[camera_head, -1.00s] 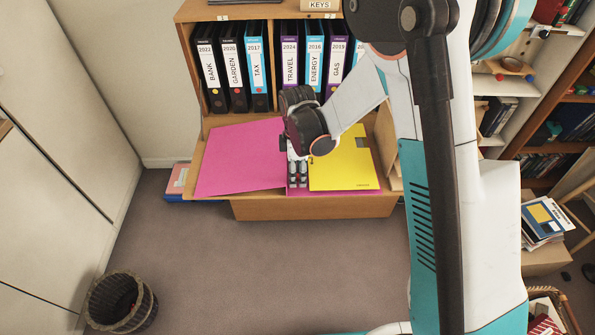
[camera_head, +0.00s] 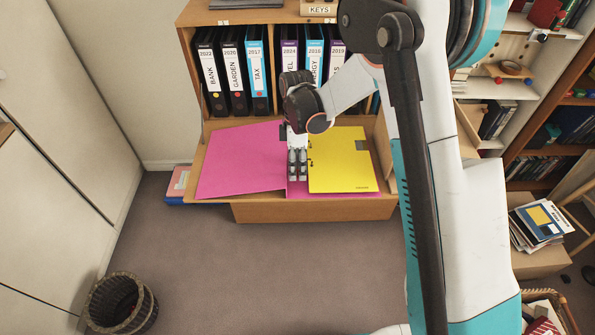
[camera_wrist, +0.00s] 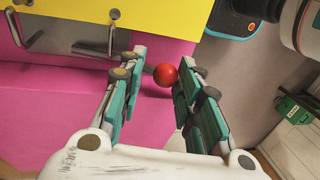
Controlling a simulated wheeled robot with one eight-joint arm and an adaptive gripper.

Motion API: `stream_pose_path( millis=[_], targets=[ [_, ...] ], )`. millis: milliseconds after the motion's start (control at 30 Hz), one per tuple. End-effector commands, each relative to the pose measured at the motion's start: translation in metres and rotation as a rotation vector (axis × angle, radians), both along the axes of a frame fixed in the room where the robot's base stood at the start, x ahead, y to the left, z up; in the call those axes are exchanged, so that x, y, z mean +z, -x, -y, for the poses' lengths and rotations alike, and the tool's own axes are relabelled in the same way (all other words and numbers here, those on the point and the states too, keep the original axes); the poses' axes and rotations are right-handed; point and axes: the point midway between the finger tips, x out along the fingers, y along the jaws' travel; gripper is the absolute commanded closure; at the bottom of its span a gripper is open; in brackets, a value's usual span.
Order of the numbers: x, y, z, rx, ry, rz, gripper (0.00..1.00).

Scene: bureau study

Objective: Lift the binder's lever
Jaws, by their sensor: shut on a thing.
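An open magenta binder (camera_head: 240,160) lies on the wooden desk shelf, with a yellow sheet (camera_head: 343,160) on its right side. In the wrist view the magenta cover (camera_wrist: 60,100), the yellow sheet (camera_wrist: 150,12) and metal rings (camera_wrist: 28,32) show. A red ball knob (camera_wrist: 165,75), seemingly the lever's end, sits between my fingertips.
Upright binders (camera_head: 232,70) stand in the shelf behind the open binder. A wooden side panel (camera_head: 388,145) bounds it on the right. A wicker basket (camera_head: 120,303) stands on the floor at lower left. The carpet in front is clear.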

Motion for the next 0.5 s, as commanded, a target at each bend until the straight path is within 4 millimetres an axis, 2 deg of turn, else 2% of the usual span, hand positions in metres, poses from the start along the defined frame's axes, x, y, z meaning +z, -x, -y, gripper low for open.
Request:
stream_pose_path(
  millis=[33,200,500],
  targets=[
    [0.003,-0.006,0.001,-0.002,-0.002,-0.043,1.00],
    [0.011,-0.013,0.001,-0.002,-0.006,-0.157,1.00],
    [0.014,-0.014,0.001,0.000,-0.008,-0.193,1.00]
  ],
)
